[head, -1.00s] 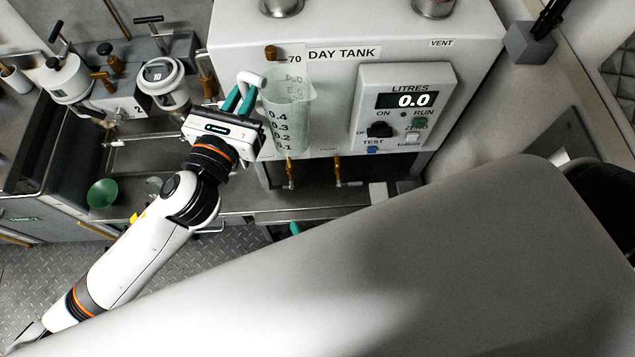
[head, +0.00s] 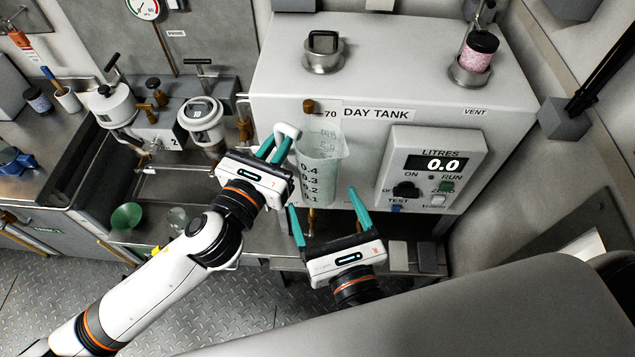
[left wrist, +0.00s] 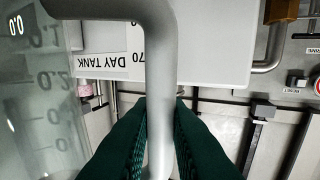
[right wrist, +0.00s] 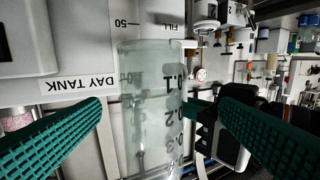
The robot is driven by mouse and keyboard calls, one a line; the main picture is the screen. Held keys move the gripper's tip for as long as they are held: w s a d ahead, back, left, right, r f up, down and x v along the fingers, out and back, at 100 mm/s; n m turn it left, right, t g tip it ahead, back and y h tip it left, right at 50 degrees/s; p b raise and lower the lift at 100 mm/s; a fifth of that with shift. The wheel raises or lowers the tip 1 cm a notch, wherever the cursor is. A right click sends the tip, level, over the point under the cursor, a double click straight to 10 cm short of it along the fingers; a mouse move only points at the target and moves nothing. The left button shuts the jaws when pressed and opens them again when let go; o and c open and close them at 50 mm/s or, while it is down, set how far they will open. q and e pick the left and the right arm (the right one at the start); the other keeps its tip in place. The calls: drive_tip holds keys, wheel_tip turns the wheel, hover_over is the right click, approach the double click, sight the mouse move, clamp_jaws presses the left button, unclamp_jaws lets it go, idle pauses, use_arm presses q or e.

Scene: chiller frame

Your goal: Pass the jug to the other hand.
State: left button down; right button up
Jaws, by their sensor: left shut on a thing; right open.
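The jug (head: 322,165) is a clear, tall vessel with black graduation marks and a pale handle, upright in front of the day tank. My left gripper (head: 277,147) is shut on the jug's handle (left wrist: 160,75), which runs between its fingers in the left wrist view. My right gripper (head: 325,218) is below and in front of the jug, open, fingers pointing up towards it. In the right wrist view the jug body (right wrist: 150,110) stands ahead, between the spread green fingers and apart from them. The jug looks empty.
The white day tank (head: 375,90) stands close behind the jug, with a litres panel (head: 435,165) reading 0.0 at right. Lidded pots (head: 203,120) stand further back left.

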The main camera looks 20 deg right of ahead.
sight(319, 194)
drive_tip(key=w, duration=0.6)
drive_tip(key=shift+w+a, duration=0.1)
drive_tip(key=shift+w, duration=0.05)
drive_tip(key=shift+a, duration=0.1)
drive_tip(key=c, duration=1.1)
use_arm(q)
drive_tip(key=c, duration=1.3)
unclamp_jaws()
